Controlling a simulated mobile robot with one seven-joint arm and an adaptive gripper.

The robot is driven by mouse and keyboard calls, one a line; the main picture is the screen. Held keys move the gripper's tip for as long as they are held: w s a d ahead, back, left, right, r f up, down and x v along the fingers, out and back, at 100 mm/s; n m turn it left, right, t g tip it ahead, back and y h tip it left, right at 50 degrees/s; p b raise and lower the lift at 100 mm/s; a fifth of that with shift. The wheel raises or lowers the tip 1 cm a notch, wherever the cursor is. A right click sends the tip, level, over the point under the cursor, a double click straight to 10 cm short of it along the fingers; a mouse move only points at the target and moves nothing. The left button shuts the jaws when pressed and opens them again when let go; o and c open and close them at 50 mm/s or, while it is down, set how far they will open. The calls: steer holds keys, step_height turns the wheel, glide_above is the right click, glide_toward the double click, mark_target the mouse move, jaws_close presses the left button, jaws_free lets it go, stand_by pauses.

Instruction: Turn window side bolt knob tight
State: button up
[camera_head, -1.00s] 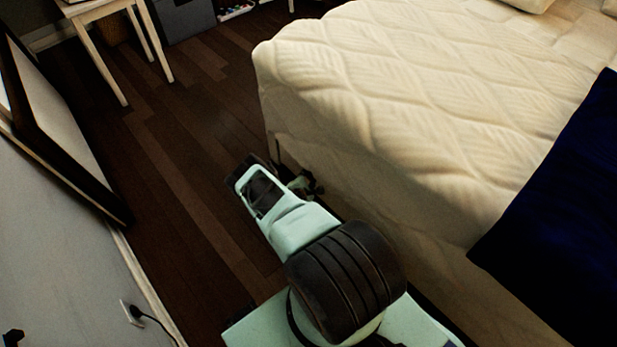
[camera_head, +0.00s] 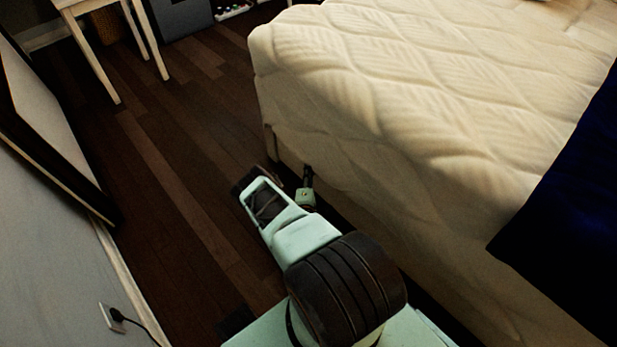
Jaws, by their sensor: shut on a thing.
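My gripper (camera_head: 308,176) is small and dark at the end of my mint-green arm. It is against the lower side of the bed (camera_head: 300,125), near the bed's far corner. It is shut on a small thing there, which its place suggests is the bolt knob. The knob itself is hidden behind the gripper or too small and dark to make out. I cannot see how far the knob is turned.
A dark blue cloth (camera_head: 570,200) lies on the bed at right. Dark wooden floor (camera_head: 170,170) is clear left of my arm. A dark-framed panel (camera_head: 50,130) and a plugged cord (camera_head: 118,315) are at the left wall. A pale table (camera_head: 105,60) stands behind.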

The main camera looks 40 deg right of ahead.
stand_by(0.4)
steer(key=o, duration=1.1)
steer(key=shift+d, duration=0.1)
steer(key=shift+r, duration=0.1)
steer(key=n+g+p, duration=0.2)
steer(key=n+g+y+p, duration=0.1)
steer(key=g+p, duration=0.1)
steer(key=g, duration=0.1)
steer(key=n+g+p, duration=0.2)
steer(key=g+p, duration=0.1)
steer(key=shift+w+n+y, duration=0.3)
steer(key=shift+y, duration=0.1)
steer(key=g+b, duration=0.1)
steer(key=b, duration=0.3)
steer(key=n+g+b, duration=0.1)
steer(key=g+b, duration=0.1)
steer(key=b, duration=0.2)
steer(key=shift+w+n+g, duration=0.2)
steer(key=shift+n+g, duration=0.1)
